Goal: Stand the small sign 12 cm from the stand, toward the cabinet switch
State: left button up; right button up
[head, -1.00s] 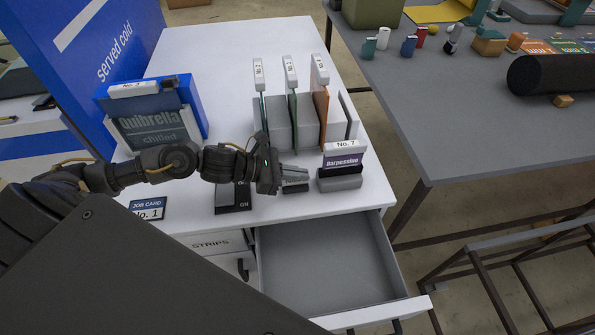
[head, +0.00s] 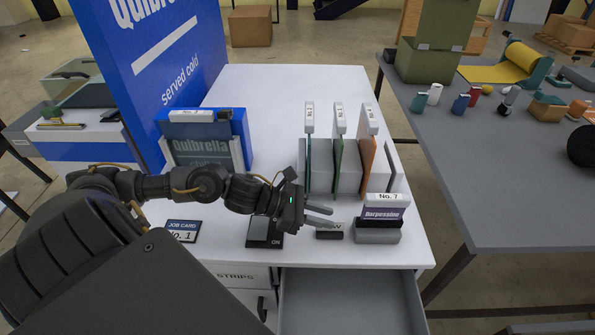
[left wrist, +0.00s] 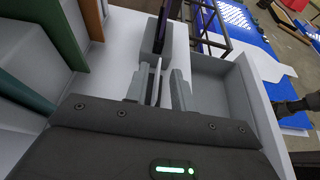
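The small sign (head: 329,230), a low dark piece with white lettering, stands on the white cabinet top between the stand and the switch. The grey stand (head: 377,236) holds a purple and white "Darpessine No. 7" card, just right of the sign. The black cabinet switch (head: 264,232), marked ON, lies to the left. My left gripper (head: 318,215) is open, its fingers apart at the sign's upper edge. In the left wrist view a thin pale upright piece shows between the fingers (left wrist: 160,90), probably the sign. My right gripper is not in view.
A row of grey dividers with numbered coloured cards (head: 340,165) stands behind the gripper. A blue Quibrella box (head: 205,140) is at the back left and a job card (head: 183,230) at the front left. An open drawer (head: 350,300) juts out below the front edge.

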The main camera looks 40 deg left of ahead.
pick_arm(q)
jog(key=v, duration=0.8)
jog(key=shift+s+a+b, duration=0.2)
jog(key=shift+a+b, duration=0.05)
jog(key=shift+b, duration=0.15)
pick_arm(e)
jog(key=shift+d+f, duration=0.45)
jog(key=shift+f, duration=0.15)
pick_arm(q)
jog(key=shift+r, duration=0.15)
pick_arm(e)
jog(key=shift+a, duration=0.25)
